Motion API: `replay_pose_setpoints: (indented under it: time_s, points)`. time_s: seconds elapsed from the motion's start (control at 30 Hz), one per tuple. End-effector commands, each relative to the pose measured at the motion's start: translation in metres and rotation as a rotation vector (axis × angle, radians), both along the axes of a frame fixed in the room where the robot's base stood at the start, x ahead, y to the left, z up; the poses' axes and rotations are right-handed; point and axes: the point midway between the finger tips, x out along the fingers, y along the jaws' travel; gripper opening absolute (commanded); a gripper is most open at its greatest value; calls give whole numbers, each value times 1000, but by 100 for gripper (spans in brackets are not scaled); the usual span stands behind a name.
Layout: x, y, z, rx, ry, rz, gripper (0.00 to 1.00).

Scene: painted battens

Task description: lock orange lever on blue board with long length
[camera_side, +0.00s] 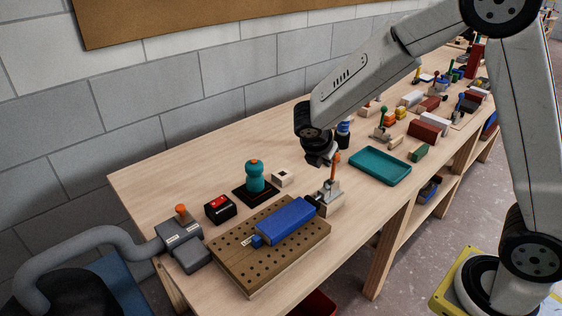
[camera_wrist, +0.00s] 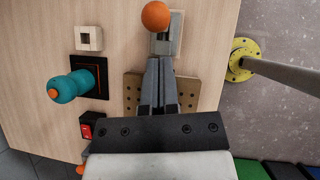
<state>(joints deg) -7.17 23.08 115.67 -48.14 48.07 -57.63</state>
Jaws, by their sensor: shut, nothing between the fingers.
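The blue board (camera_side: 286,221) lies on a brown perforated base plate (camera_side: 228,262). A grey clamp (camera_side: 329,197) with an orange lever (camera_side: 335,166) stands at the board's far right end. The lever looks close to upright in the side view. In the wrist view its orange ball end (camera_wrist: 155,16) shows at the top, over the pale clamp body (camera_wrist: 176,32). My gripper (camera_wrist: 160,62) is shut and empty, its fingertips just short of the ball in that picture. In the side view my gripper (camera_side: 326,163) is close beside the lever; contact cannot be told. My gripper hides the board in the wrist view.
A teal knobbed tool (camera_side: 255,177) on a dark plate, a red-and-black switch box (camera_side: 220,208) and a pale block (camera_side: 283,178) stand behind the base plate. A teal tray (camera_side: 380,165) lies to the right. Several painted blocks and clamps fill the far bench.

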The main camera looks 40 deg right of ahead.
Motion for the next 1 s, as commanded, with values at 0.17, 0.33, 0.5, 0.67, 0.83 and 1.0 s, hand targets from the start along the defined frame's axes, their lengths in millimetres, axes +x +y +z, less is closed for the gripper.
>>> replay_pose_setpoints:
  time_s: [0.17, 0.33, 0.5, 0.67, 0.83, 1.0]
  points:
    - [3, -14, -3, 0, 1, -1, 0]
    - [4, -17, -3, 0, -1, 1, 0]
    - [4, -17, -3, 0, 0, 1, 0]
    - [4, -17, -3, 1, -1, 1, 0]
    - [4, -18, -3, 9, 0, 1, 0]
    - [3, -22, -1, 35, 0, -1, 0]
